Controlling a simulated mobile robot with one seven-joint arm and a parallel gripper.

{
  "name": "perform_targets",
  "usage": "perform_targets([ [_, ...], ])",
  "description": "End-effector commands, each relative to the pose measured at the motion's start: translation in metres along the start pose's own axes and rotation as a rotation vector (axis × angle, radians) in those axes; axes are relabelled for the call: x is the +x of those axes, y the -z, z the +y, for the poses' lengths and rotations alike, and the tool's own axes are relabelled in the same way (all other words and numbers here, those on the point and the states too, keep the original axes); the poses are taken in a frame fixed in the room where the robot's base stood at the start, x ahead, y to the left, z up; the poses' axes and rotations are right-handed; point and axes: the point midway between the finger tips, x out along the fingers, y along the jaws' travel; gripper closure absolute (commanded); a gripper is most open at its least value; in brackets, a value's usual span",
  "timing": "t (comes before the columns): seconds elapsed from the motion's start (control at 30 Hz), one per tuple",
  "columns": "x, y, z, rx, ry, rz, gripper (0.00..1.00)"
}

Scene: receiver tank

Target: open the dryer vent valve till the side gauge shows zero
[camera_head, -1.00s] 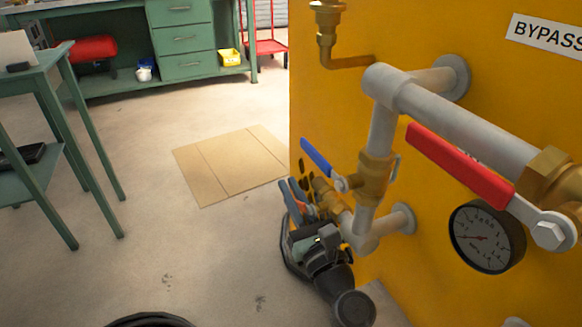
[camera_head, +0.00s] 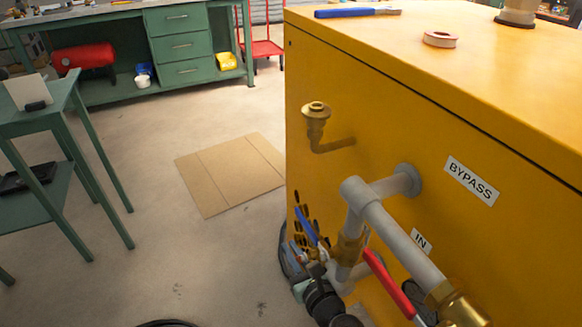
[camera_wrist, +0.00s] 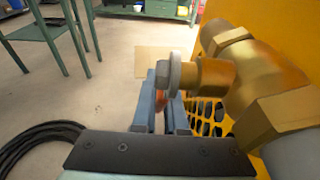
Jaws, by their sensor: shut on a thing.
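My gripper (camera_head: 297,254) is low beside the yellow cabinet's front face, at a small brass valve (camera_wrist: 212,76). In the wrist view its two blue-grey fingers (camera_wrist: 161,103) are shut on this valve's handle, just below a round grey nut and washer. Only an orange-red bit of the handle shows between the fingers; the rest is hidden, so its angle cannot be told. The dark round gauge (camera_head: 416,292) is mostly hidden behind a red lever (camera_head: 388,282); its needle cannot be read.
Grey pipes (camera_head: 400,238) stand out from the yellow cabinet (camera_head: 420,110), close to my arm. A flat cardboard sheet (camera_head: 230,175) lies on the open floor to the left. A black coiled hose (camera_wrist: 40,145) lies on the floor. A green table (camera_head: 60,115) stands at left.

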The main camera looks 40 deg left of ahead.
Motion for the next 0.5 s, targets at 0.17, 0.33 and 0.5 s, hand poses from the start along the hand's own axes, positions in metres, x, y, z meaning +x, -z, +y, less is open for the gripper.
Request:
perform_targets([
  [0.17,-0.0018,0.0023,0.0010,0.002,-0.002,0.029,1.00],
  [0.33,-0.0019,0.0040,0.0010,0.002,-0.002,0.036,1.00],
  [0.5,-0.0017,0.0045,0.0009,0.002,-0.002,0.036,1.00],
])
